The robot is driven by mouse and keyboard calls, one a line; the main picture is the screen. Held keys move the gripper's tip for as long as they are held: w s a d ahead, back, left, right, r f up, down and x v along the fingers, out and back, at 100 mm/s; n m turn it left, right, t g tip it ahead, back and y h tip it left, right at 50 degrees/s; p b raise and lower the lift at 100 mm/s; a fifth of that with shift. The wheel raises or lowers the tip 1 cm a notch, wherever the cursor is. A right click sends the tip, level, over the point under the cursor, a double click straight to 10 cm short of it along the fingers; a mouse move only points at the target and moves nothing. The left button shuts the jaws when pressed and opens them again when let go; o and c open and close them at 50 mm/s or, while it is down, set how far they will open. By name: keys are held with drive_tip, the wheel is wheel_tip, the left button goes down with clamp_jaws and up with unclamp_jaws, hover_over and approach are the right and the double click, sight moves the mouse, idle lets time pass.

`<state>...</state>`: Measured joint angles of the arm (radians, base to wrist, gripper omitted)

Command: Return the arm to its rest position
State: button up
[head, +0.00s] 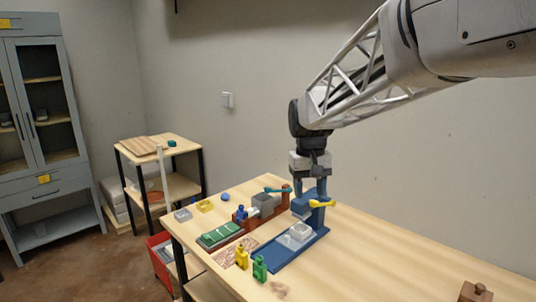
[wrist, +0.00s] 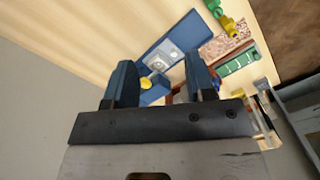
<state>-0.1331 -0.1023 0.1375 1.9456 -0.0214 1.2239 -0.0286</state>
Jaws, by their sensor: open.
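My gripper (head: 310,190) hangs at the end of my arm, pointing down, over the back of the worktable. In the wrist view its two blue fingers stand apart with nothing between them (wrist: 162,72). In the head view the fingers overlap the upper part of a blue stand (head: 318,218) with a yellow handle (head: 322,204). I cannot tell whether they touch it. The stand's blue base carries a light grey block (head: 300,231). The stand also shows beyond the fingers in the wrist view (wrist: 176,37).
On the worktable (head: 400,250) are a red-brown vise-like fixture (head: 270,212), a green slab (head: 220,235), yellow (head: 242,255) and green (head: 260,268) figures, and a brown block (head: 476,292). A shelf cart (head: 160,150) and grey cabinet (head: 40,120) stand left. The table's right is mostly clear.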

drive_tip(key=s+d+f+t, duration=0.1)
drive_tip(key=s+d+f, duration=0.1)
drive_tip(key=s, duration=0.8)
drive_tip(key=s+d+f+m+t, duration=0.1)
drive_tip(key=s+d+f, duration=0.2)
drive_tip(key=s, duration=0.7)
drive_tip(key=s+d+f+m+t, duration=0.1)
drive_tip(key=s+d+f, duration=0.1)
drive_tip(key=s, duration=0.8)
drive_tip(key=shift+s+d+f, duration=0.3)
drive_tip(key=shift+s+d, duration=0.05)
drive_tip(key=shift+d, duration=0.2)
